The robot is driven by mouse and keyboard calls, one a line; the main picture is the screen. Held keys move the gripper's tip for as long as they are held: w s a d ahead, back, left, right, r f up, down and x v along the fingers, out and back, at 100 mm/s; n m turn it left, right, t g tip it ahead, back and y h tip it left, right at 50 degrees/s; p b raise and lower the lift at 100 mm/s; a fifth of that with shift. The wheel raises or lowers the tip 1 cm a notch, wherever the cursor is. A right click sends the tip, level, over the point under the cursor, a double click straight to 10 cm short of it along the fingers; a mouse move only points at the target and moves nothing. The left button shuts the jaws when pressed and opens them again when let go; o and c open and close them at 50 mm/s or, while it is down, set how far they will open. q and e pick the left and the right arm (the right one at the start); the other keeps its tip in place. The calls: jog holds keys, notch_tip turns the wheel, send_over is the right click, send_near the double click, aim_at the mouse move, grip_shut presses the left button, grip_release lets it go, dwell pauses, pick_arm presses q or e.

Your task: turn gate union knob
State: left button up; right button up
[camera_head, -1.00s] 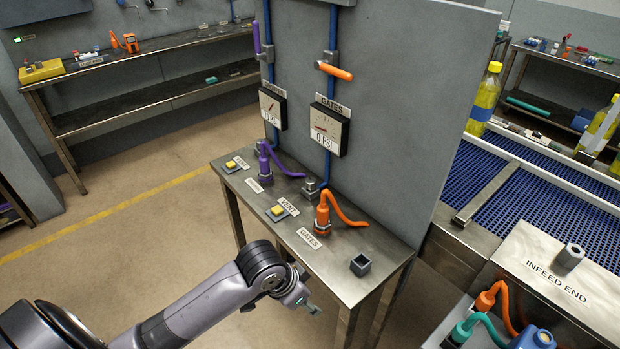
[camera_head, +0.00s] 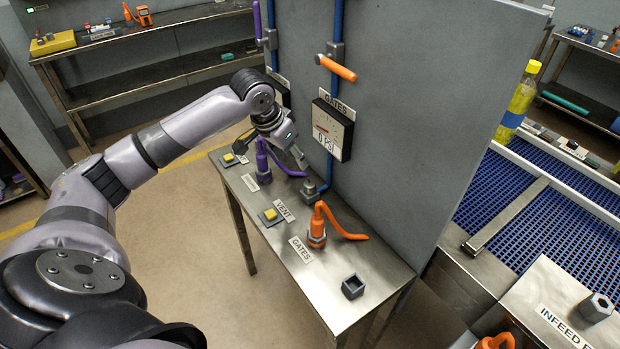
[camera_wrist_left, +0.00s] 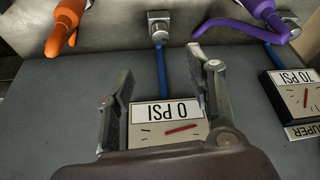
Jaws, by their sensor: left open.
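The orange GATES hose fitting (camera_head: 317,230) stands on the metal bench, its hose lying off to the right. A grey fitting (camera_head: 311,188) sits behind it, at the foot of the blue pipe; it also shows in the left wrist view (camera_wrist_left: 159,27). Which part is the union knob I cannot tell. My left gripper (camera_head: 300,160) is open and empty above the bench, between the purple fitting and the GATES gauge (camera_head: 328,128). In the left wrist view, its spread fingers (camera_wrist_left: 169,75) frame the upside-down 0 PSI gauge (camera_wrist_left: 165,127), with the orange fitting (camera_wrist_left: 62,28) at upper left.
A purple hose fitting (camera_head: 263,160) stands left of the grey fitting. An orange valve handle (camera_head: 336,68) juts from the grey panel (camera_head: 420,110) above the gauge. A yellow button (camera_head: 270,215) and a dark square socket (camera_head: 353,287) are on the bench. The bench's front right is mostly clear.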

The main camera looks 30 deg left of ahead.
aim_at(309, 184)
pick_arm(q)
jog(key=p+x, duration=0.1)
jog(key=x, duration=1)
jog(key=shift+w+f+p, duration=0.3)
jog(key=shift+p, duration=0.1)
jog(key=x, duration=0.3)
jog(key=shift+f, duration=0.2)
jog(key=c, duration=1.2)
pick_arm(e)
jog(key=shift+d+r, duration=0.1)
jog(key=shift+r, duration=1.1)
